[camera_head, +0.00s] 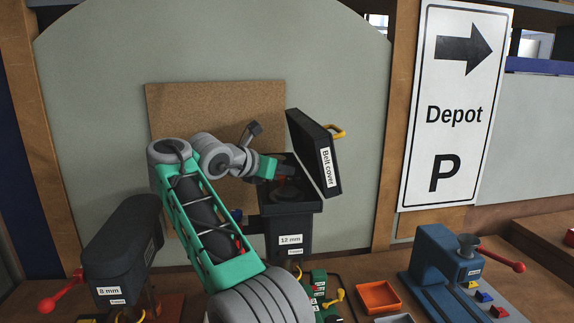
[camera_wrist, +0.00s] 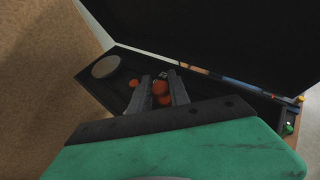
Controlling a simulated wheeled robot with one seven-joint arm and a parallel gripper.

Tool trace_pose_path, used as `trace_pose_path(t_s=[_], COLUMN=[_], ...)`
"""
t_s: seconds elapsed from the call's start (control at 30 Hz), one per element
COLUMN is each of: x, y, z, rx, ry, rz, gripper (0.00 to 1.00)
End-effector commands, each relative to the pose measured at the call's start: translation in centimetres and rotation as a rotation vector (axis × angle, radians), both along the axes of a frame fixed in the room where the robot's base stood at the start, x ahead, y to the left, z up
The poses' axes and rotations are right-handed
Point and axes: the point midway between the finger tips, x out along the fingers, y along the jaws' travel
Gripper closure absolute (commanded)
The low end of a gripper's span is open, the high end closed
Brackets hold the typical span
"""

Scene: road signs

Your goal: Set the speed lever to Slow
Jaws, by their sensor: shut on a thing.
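A dark drill-like machine marked 12 mm (camera_head: 290,240) stands at the middle, its lid marked Belt cover (camera_head: 318,150) tilted up and open. My gripper (camera_head: 280,172) reaches into the open top. In the wrist view my gripper (camera_wrist: 160,90) has its two dark fingers down in the housing, shut on an orange-red knob (camera_wrist: 161,88), likely the speed lever's. Another orange-red round part (camera_wrist: 134,83) shows just left of the fingers. A pale disc (camera_wrist: 105,67) lies in the housing at left. The lever's setting and any Slow mark cannot be read.
The raised lid stands close to the right of my gripper. A second dark machine marked 8 mm (camera_head: 125,250) stands at left, a blue machine (camera_head: 445,265) at right. An orange tray (camera_head: 379,296) lies on the bench between. A cork board (camera_head: 215,100) is behind.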

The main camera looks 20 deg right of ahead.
Motion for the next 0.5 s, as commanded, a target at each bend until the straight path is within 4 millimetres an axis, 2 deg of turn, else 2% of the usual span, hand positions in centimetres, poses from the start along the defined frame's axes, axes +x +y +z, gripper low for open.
trace_pose_path(t_s=[0.1, 0.4, 0.43, 0.5], x=[-0.73, -1.01, -1.01, -1.02], y=[0.97, 0.49, 0.45, 0.36], z=[-0.03, -0.35, -0.37, -0.39], rx=[-0.002, -0.001, 0.000, -0.001], ry=[0.001, 0.006, 0.006, 0.007], rz=[-0.006, -0.021, -0.021, -0.022], gripper=[1.00, 1.00, 0.77, 0.71])
